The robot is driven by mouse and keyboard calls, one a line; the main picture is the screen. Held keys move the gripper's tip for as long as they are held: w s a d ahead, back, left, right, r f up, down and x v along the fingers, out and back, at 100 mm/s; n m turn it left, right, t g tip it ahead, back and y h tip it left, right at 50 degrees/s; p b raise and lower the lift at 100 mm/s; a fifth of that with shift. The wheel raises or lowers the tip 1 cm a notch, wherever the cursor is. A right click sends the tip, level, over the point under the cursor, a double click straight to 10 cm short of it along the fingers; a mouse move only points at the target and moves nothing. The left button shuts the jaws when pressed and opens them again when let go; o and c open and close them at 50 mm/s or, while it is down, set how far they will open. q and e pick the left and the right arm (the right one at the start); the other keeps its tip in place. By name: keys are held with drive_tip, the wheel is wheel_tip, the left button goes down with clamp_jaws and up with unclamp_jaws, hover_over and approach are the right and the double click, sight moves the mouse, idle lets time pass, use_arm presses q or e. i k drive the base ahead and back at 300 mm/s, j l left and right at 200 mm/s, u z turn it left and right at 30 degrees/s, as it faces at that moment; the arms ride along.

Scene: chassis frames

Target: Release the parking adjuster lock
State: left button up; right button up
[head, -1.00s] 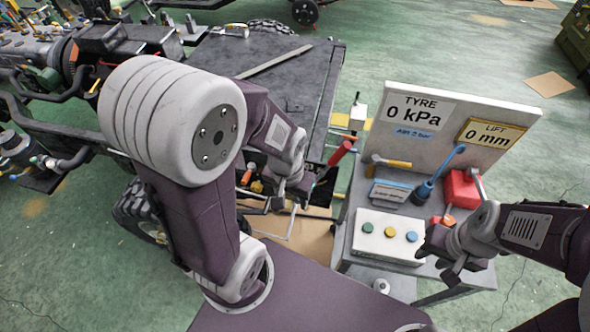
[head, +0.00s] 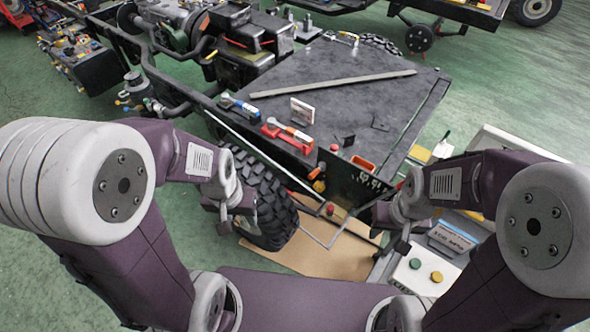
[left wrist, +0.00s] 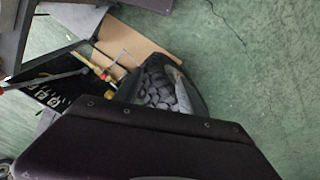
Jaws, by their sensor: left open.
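I cannot make out for sure which part is the parking adjuster lock. Small orange and yellow parts (head: 317,179) and a red knob (head: 331,208) sit at the chassis edge beside a dark panel (head: 352,187) with pale marks. My left gripper (head: 222,216) is open and empty, in front of the black tyre (head: 266,207), apart from those small parts. The tyre also shows in the left wrist view (left wrist: 160,85), with the panel (left wrist: 48,92) left of it. My right gripper (head: 388,222) is right of the panel; its jaws are too small to read.
A black deck (head: 350,100) carries a long bar (head: 330,83), a red tool (head: 285,137) and a small white card (head: 302,110). A console with coloured buttons (head: 424,275) stands at right. Cardboard (head: 290,256) lies on the green floor. A thin metal rod frame rises near the tyre.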

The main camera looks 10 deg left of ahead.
sight(322, 165)
drive_tip(key=i+j+z, duration=0.3)
drive_tip(key=z, duration=0.15)
drive_tip(key=i+j+z, duration=0.2)
drive_tip(key=j+z, duration=0.3)
